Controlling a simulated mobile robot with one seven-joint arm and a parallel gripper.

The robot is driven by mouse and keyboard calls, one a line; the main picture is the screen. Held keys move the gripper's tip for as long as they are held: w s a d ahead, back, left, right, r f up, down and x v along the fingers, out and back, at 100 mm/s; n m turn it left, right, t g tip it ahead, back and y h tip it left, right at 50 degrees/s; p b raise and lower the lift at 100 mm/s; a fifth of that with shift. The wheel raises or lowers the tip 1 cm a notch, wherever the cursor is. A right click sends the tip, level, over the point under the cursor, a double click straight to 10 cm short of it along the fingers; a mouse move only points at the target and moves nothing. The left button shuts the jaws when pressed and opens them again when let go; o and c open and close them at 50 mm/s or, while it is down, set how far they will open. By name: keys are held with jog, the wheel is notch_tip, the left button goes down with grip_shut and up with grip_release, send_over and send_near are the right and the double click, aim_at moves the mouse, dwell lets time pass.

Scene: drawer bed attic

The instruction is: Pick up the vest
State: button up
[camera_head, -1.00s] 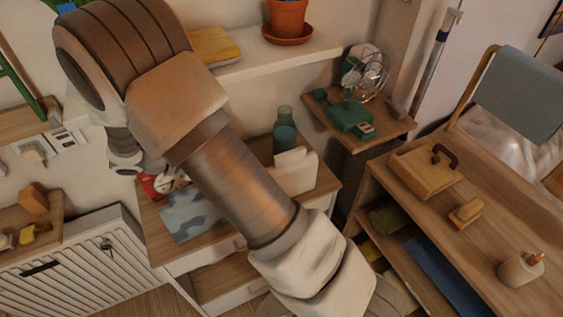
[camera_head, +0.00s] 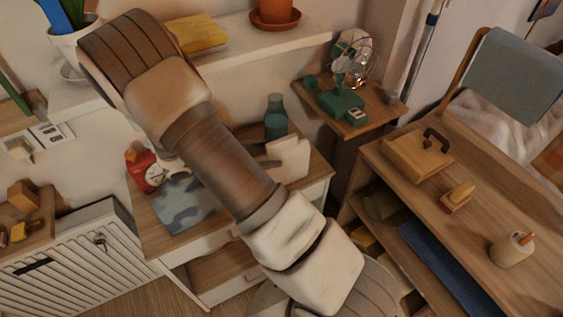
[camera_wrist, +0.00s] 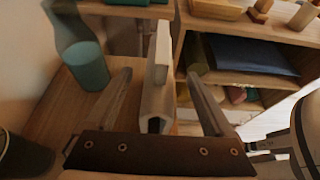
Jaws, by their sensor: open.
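No garment is plainly recognisable as the vest. A flat blue-grey patterned piece (camera_head: 180,205) that may be folded cloth lies on the small desk (camera_head: 150,222), partly beside my arm in the head view. Grey-blue cloth (camera_head: 515,75) hangs over a chair back at the right. My gripper (camera_wrist: 160,74) is open in the wrist view, its fingers on either side of a white upright object (camera_wrist: 158,85). Whether they touch it is unclear.
A teal bottle (camera_head: 276,118) stands on the desk, close left of my gripper in the wrist view (camera_wrist: 86,66). A red clock (camera_head: 147,172) is at the desk's left. A shelf unit (camera_head: 480,215) with several objects stands right. A fan (camera_head: 355,68) is behind.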

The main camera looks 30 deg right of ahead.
aim_at(281, 151)
jog(key=shift+x, duration=2.65)
jog(key=shift+r, duration=0.15)
grip_shut()
